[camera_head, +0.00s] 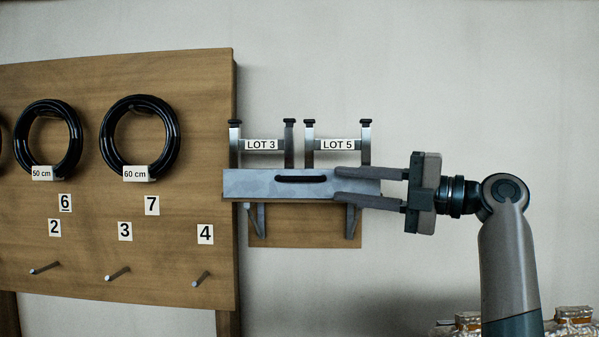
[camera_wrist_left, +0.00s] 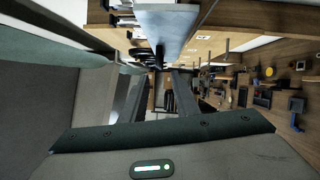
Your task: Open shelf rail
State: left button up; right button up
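The shelf rail (camera_head: 255,184) is a grey metal panel across the front of a small wall shelf, with a black handle (camera_head: 302,179) near its middle. The rail looks raised, in front of the shelf. My left gripper (camera_head: 338,185) reaches in from the right of the head view. Its two fingers are apart and empty, in front of the rail's right part, with the tips just right of the handle. I cannot tell whether they touch the rail. In the left wrist view a grey panel (camera_wrist_left: 166,30), probably the rail, lies above the fingers. My right gripper is not in view.
Metal brackets labelled LOT 3 (camera_head: 261,145) and LOT 5 (camera_head: 337,145) stand behind the rail. A wooden pegboard (camera_head: 200,90) with black rings (camera_head: 176,130) and pegs is close on the left. The wall above and right of the shelf is clear.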

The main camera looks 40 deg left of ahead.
aim_at(307, 180)
pick_arm(q)
jog(key=p+x, duration=0.3)
jog(key=x, duration=0.7)
jog(key=shift+s+a+p, duration=0.1)
jog(key=shift+a+p, duration=0.1)
jog(key=shift+p, duration=0.15)
jog(key=shift+c, duration=0.7)
grip_shut()
